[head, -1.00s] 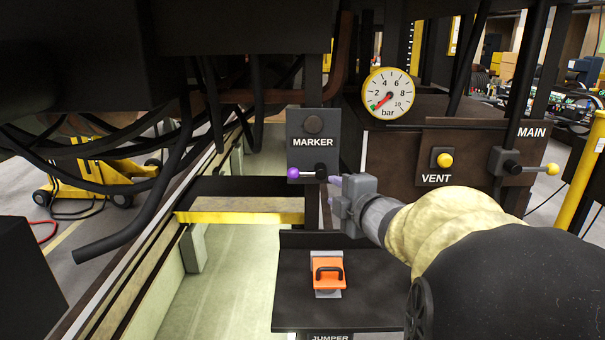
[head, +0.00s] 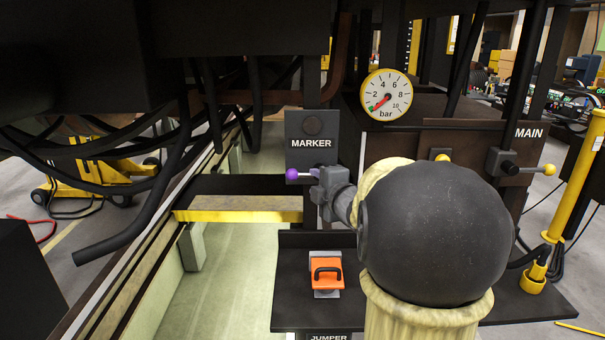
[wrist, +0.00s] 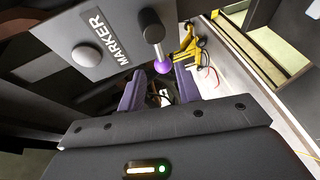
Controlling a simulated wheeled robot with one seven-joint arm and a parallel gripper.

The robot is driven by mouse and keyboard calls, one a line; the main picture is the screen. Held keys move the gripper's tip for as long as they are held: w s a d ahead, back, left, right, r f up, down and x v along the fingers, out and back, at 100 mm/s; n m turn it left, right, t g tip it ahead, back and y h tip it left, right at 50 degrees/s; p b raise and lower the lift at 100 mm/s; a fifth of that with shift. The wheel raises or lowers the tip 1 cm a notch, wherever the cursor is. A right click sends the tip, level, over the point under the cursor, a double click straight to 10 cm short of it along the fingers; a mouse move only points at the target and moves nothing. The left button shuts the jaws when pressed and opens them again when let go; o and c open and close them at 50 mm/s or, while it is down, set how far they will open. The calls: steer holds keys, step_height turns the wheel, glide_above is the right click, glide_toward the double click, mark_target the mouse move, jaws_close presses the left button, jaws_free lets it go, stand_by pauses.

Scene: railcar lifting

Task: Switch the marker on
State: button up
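The marker panel (head: 312,146) is a dark grey plate lettered MARKER, with a dark round lamp (head: 312,125) above the lettering. Its lever (head: 304,175) has a purple knob (head: 292,175) and points left in the head view. In the wrist view the knob (wrist: 162,66) hangs on a metal rod (wrist: 157,45) near the fingertips.
A yellow-rimmed gauge (head: 388,93) and the MAIN lever (head: 525,169) with a yellow knob are to the right. An orange jumper cover (head: 326,273) is on a dark shelf below. A yellow-edged beam (head: 238,216) crosses at left. Black hoses hang at upper left.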

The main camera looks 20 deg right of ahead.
mark_target(304, 176)
steer(key=w, duration=0.3)
steer(key=w+f+p, duration=0.1)
steer(key=w, duration=0.1)
steer(key=w+p, duration=0.1)
steer(key=w, duration=0.2)
steer(key=shift+w+d+f, duration=0.2)
steer(key=shift+w+f, duration=0.15)
jaws_close()
